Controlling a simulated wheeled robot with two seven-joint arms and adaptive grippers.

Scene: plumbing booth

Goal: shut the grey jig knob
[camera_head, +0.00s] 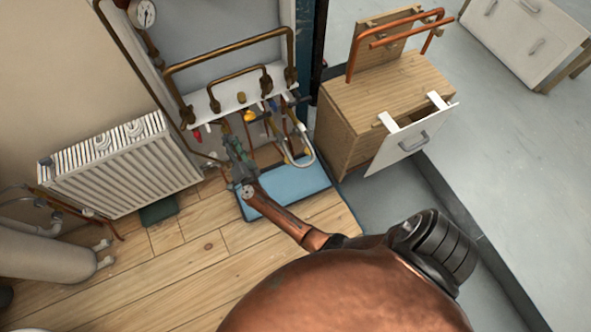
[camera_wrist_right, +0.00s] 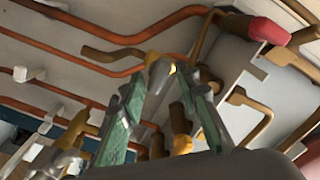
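My right gripper (camera_head: 235,150) is low in front of the pipe jig, at the end of my copper-coloured arm. In the right wrist view its two green-padded fingers (camera_wrist_right: 162,82) stand apart and lean toward each other at the tips. A small grey piece (camera_wrist_right: 158,75), which looks like the grey jig knob, shows between the fingertips, with a brass part just behind it. I cannot tell whether the fingers press on it. In the head view the gripper hides this spot. My left gripper is not in view.
A red handle (camera_wrist_right: 268,30) and several copper pipes lie close around the fingers. The white jig board (camera_head: 225,98) carries brass pipe loops and a yellow knob (camera_head: 249,116). A radiator (camera_head: 125,170) is on the left, a wooden cabinet (camera_head: 345,125) on the right, a blue mat (camera_head: 300,190) below.

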